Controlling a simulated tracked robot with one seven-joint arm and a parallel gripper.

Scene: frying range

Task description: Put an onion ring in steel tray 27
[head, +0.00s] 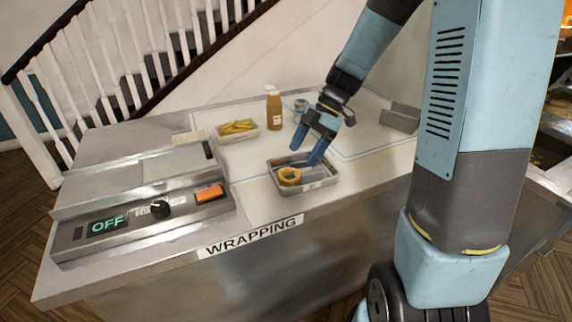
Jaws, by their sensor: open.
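A small steel tray (284,192) sits near the front edge of the counter, above the WRAPPING label; I cannot read a number on it. A golden onion ring (290,176) is in this tray, toward its left part. My gripper (307,150) has blue fingers spread apart and empty. One fingertip reaches down at the tray's back right, beside the ring; the other is behind and above the tray. I cannot tell whether a finger touches the tray.
A tray of fries (237,128), a brown bottle (274,108) and a small grey round item (301,105) stand behind. A wrapping machine (145,205) showing OFF fills the left. A grey metal holder (400,118) stands back right. The counter right of the steel tray is clear.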

